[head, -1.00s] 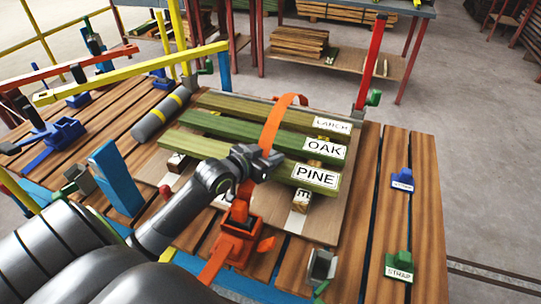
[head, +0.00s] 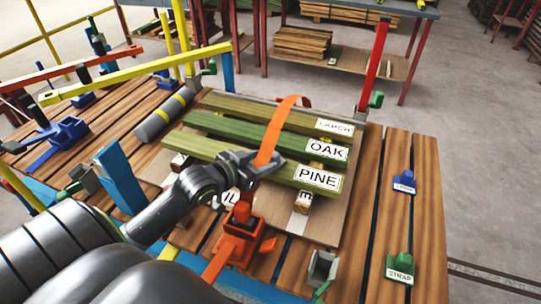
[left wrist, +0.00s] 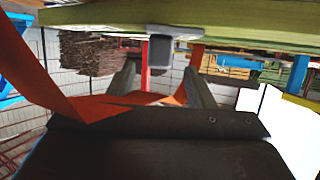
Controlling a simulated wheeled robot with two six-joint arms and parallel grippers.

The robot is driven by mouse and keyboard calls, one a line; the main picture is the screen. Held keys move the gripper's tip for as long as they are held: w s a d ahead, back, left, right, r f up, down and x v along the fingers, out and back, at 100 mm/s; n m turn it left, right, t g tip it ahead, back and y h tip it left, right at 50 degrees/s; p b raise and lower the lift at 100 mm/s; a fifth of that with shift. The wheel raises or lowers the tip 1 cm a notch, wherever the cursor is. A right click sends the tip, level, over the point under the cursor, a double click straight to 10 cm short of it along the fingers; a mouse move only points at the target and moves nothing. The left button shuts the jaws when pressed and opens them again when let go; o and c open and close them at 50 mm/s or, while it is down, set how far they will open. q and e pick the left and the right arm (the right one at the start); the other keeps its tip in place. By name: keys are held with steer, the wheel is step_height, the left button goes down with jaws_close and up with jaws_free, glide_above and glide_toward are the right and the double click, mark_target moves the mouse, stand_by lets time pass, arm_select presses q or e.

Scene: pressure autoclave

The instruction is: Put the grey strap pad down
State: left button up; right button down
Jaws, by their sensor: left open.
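A small grey block, which looks like the strap pad (left wrist: 160,51), shows in the left wrist view against the edge of a green beam, with a flat grey top piece over it. My left gripper (left wrist: 161,90) is open, its two fingers standing apart below and to either side of the pad. In the head view my left gripper (head: 262,164) is at the near edge of the PINE beam (head: 240,155), beside the orange strap (head: 270,140). I cannot clearly tell the pad from the gripper there. My right gripper is not in view.
The OAK beam (head: 250,131) and LARCH beam (head: 260,107) lie behind PINE. An orange ratchet (head: 240,240) stands just in front of the gripper. A blue post (head: 120,178) and a grey roll (head: 165,115) are left. The right slats hold a green STRAP block (head: 400,265).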

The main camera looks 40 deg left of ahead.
arm_select(q)
steer(key=d+p+v, duration=0.1)
steer(key=v, duration=0.5)
steer(key=shift+s+a, duration=0.35)
steer(key=shift+a, duration=0.15)
steer(key=shift+r, duration=0.1)
